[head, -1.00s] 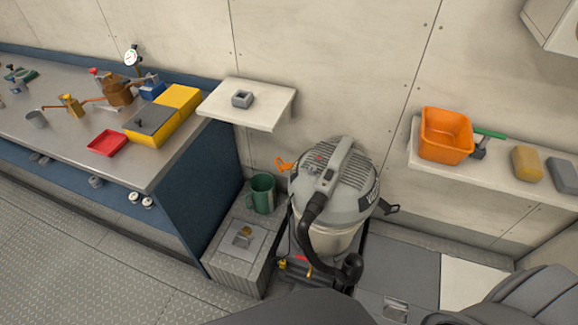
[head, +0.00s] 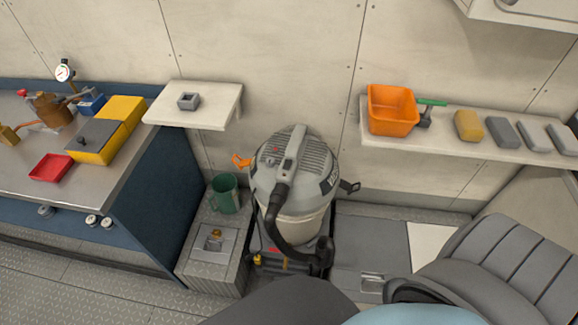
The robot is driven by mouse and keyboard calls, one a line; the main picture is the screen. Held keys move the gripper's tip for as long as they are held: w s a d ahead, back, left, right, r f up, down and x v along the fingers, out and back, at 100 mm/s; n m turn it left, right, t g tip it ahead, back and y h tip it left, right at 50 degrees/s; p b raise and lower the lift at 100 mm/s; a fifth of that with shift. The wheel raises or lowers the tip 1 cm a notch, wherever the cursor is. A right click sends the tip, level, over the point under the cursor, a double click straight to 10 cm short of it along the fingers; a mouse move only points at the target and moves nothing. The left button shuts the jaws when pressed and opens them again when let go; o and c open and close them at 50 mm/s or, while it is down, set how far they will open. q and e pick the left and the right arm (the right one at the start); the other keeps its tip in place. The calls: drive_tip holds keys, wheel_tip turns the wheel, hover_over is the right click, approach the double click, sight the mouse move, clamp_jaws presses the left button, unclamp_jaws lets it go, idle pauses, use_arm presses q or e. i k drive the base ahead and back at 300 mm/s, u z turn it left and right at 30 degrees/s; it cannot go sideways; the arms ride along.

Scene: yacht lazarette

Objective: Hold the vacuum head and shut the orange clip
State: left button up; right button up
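The vacuum stands upright on the floor in the middle of the head view. Its grey ribbed head (head: 312,165) with a top handle sits on a pale drum (head: 296,229). The orange clip (head: 241,161) sticks out from the left side of the head, swung outward and open. A dark clip (head: 349,187) sticks out on the right side. A black hose (head: 278,208) runs down the front. Neither of my grippers is in view, and nothing touches the vacuum head or the clip.
A small wall shelf (head: 215,110) hangs above. A workbench (head: 110,200) is at left. A shelf (head: 440,143) with an orange bin (head: 392,110) is at right. A dark ribbed seat (head: 500,265) fills the lower right.

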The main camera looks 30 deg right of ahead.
sight(244, 163)
drive_tip(key=u, duration=1.1)
drive_tip(key=i, duration=0.85)
drive_tip(key=z, duration=2.45)
